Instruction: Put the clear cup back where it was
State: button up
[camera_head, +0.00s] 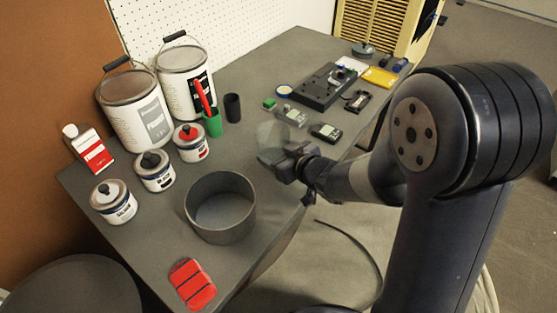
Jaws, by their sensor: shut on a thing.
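The clear cup (270,137) is a faint, see-through shape near the middle of the head camera view. My gripper (285,159) is shut on it, at the cup's lower right side. The cup and gripper appear over the right part of the grey table (256,108), near its edge. The gripper body hides part of the cup. I cannot tell whether the cup touches the table or is held above it.
A round grey bin (220,207), several small cans, two large paint buckets (134,112) and a green cup (212,125) stand left of the gripper. A black cup (232,108) and several small devices lie farther back.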

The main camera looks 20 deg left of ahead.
jog(key=shift+f, duration=1.2)
jog(key=shift+f+b, duration=0.2)
jog(key=shift+b, duration=0.2)
jog(key=o, duration=1.1)
jog(key=shift+c, duration=0.2)
jog(key=shift+r, duration=0.1)
jog(key=shift+r+p, duration=0.25)
jog(key=shift+p, duration=0.1)
jog(key=p+v, duration=0.1)
jog(key=v, duration=1.1)
jog(key=shift+f+p, duration=0.2)
jog(key=shift+p, duration=0.2)
